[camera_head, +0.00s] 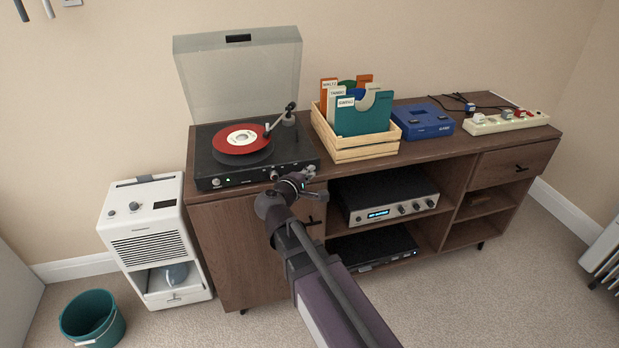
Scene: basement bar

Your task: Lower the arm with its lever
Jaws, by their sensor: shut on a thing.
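The turntable (205,163) stands on the left of the cabinet top, with its clear lid raised. A red record (241,139) with a white label lies on its dark platter. The tonearm (276,124) reaches from its pivot at the right toward the record's right edge; I cannot tell whether its tip touches the record. My gripper (301,178) is at the turntable's front right corner. It is shut on a small part there, which looks like the lever. The gripper's own fingers largely hide that part.
A wooden crate of records (365,154) stands right of the turntable. Beyond it are a blue console (422,121) and a cream power strip (506,121) with cables. An amplifier (383,195) sits on the shelf below. A white appliance (152,240) and teal bin (92,318) stand left.

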